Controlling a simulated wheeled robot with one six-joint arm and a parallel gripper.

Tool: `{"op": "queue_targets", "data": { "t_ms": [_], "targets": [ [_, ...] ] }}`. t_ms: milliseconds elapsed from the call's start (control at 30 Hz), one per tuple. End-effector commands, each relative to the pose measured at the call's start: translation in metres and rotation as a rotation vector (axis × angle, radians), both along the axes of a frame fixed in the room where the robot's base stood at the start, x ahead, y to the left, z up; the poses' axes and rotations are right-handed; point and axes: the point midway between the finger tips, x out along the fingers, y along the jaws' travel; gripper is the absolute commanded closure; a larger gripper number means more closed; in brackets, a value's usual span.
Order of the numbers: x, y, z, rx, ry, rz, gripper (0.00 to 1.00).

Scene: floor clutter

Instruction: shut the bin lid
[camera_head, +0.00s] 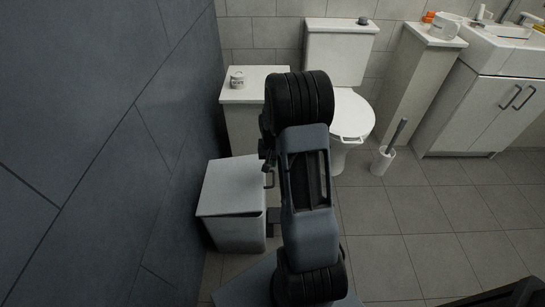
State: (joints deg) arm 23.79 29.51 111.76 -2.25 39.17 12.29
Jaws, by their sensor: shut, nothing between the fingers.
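The white bin (237,235) stands on the floor against the dark left wall. Its flat white lid (230,187) lies over the top, and a thin dark line shows under its front edge. I cannot tell whether the lid is fully down. My gripper (269,172) is at the right edge of the lid, dark and shut with nothing in it. My arm hides much of it, and I cannot tell whether it touches the lid.
A white cabinet (245,92) with a paper roll (237,80) stands behind the bin. The toilet (349,112), toilet brush (383,160) and sink unit (500,110) are to the right. The tiled floor (420,215) at right is clear.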

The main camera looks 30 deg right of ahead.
Motion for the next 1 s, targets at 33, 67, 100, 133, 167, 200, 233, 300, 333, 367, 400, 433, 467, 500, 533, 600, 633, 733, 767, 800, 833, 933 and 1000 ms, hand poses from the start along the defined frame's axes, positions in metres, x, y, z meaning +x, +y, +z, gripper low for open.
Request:
{"op": "queue_targets", "data": {
  "t_ms": [33, 67, 100, 133, 167, 200, 233, 300, 333, 367, 400, 433, 467, 500, 533, 600, 633, 733, 767, 800, 833, 933, 1000],
  "targets": [
    [-0.001, 0.000, -0.013, 0.001, 0.004, 0.000, 1.00],
    [-0.001, 0.000, -0.019, 0.001, 0.004, 0.000, 1.00],
    [-0.001, 0.000, -0.025, 0.002, 0.002, 0.000, 1.00],
    [-0.001, 0.000, -0.030, 0.002, 0.002, 0.000, 1.00],
    [-0.001, 0.000, -0.035, 0.002, 0.003, 0.000, 1.00],
    [-0.001, -0.001, -0.041, 0.001, 0.002, 0.000, 1.00],
    [-0.001, -0.001, -0.045, 0.001, 0.002, 0.000, 1.00],
    [-0.001, -0.001, -0.053, 0.002, 0.002, 0.000, 1.00],
    [-0.001, -0.001, -0.056, 0.001, 0.002, 0.000, 1.00],
    [-0.001, -0.001, -0.059, 0.001, 0.002, 0.000, 1.00],
    [-0.001, -0.001, -0.062, 0.001, 0.001, 0.000, 1.00],
    [-0.001, -0.001, -0.064, 0.001, 0.001, 0.000, 1.00],
    [-0.001, -0.001, -0.066, 0.001, 0.001, 0.000, 1.00],
    [-0.001, -0.001, -0.068, 0.001, 0.001, 0.000, 1.00],
    [-0.001, -0.001, -0.069, 0.001, 0.001, 0.000, 1.00],
    [-0.001, -0.001, -0.071, 0.001, 0.001, 0.000, 1.00],
    [-0.001, -0.001, -0.071, 0.001, 0.001, 0.000, 1.00],
    [-0.001, -0.001, -0.072, 0.001, 0.001, 0.000, 1.00],
    [-0.001, -0.001, -0.072, 0.001, 0.001, 0.000, 1.00],
    [-0.001, -0.001, -0.072, 0.000, 0.000, 0.000, 1.00],
    [-0.001, -0.001, -0.072, 0.000, 0.000, 0.000, 1.00],
    [-0.001, -0.001, -0.072, 0.000, 0.000, 0.000, 1.00],
    [-0.001, -0.001, -0.072, 0.001, 0.001, 0.000, 1.00]
  ]
}}
